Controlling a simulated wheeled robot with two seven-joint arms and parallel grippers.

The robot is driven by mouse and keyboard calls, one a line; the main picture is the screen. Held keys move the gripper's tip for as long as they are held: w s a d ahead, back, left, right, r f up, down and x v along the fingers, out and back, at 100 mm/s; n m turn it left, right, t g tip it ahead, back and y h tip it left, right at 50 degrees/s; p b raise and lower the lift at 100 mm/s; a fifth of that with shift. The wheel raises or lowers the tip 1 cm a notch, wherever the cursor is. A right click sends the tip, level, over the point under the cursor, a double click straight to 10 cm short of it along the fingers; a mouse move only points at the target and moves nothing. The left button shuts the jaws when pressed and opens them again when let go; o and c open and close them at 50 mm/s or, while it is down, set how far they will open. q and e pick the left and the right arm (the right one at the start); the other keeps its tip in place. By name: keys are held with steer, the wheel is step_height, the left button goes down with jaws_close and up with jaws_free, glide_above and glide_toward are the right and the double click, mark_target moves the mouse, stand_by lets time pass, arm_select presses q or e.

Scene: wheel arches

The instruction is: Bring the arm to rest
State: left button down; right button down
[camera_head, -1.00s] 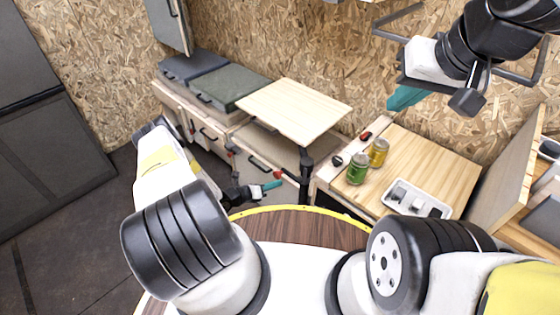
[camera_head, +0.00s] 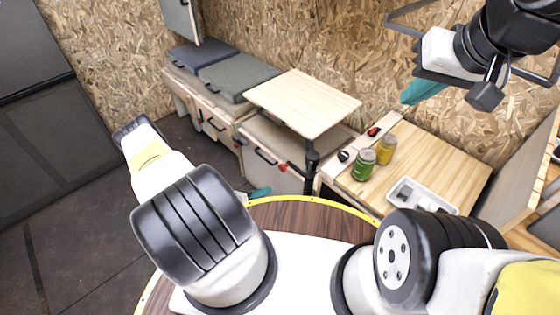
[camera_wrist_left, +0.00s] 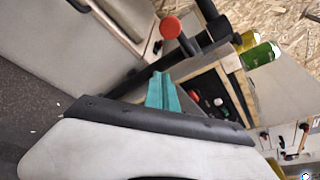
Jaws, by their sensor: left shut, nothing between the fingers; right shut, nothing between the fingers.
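My left gripper (camera_head: 260,192) shows only as teal fingertips low beside my left arm's big black joint, which hides the rest of it. In the left wrist view the teal fingers (camera_wrist_left: 162,92) are together with nothing between them. They are apart from the cabinet and table behind. My right gripper (camera_head: 422,91) hangs at the upper right, its teal fingers shut and empty, above the wooden counter and in front of the chipboard wall.
A pale tabletop (camera_head: 303,102) stands on a black post (camera_head: 311,165). Cushioned cabinets (camera_head: 236,76) line the wall. The dark floor at left is open.

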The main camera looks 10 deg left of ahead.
arm_select(q)
steer(key=shift+s+a+r, duration=0.15)
steer(key=shift+s+a, duration=0.1)
steer(key=w+d+r+m+g+y, duration=0.15)
steer(key=r+m+g, duration=0.25)
steer(key=r+m, duration=1)
steer(key=w+d+r+m+g, duration=0.15)
steer(key=r+m+g, duration=0.4)
steer(key=r, duration=1.65)
steer(key=s+d+r+m+t+y, duration=0.1)
steer(key=s+r+m+t+y, duration=0.5)
steer(key=s+r+m, duration=0.9)
steer(key=s+r+y, duration=0.1)
steer(key=s+r, duration=0.4)
steer(key=r, duration=0.4)
steer(key=shift+s+y, duration=0.2)
steer(key=shift+y, duration=0.15)
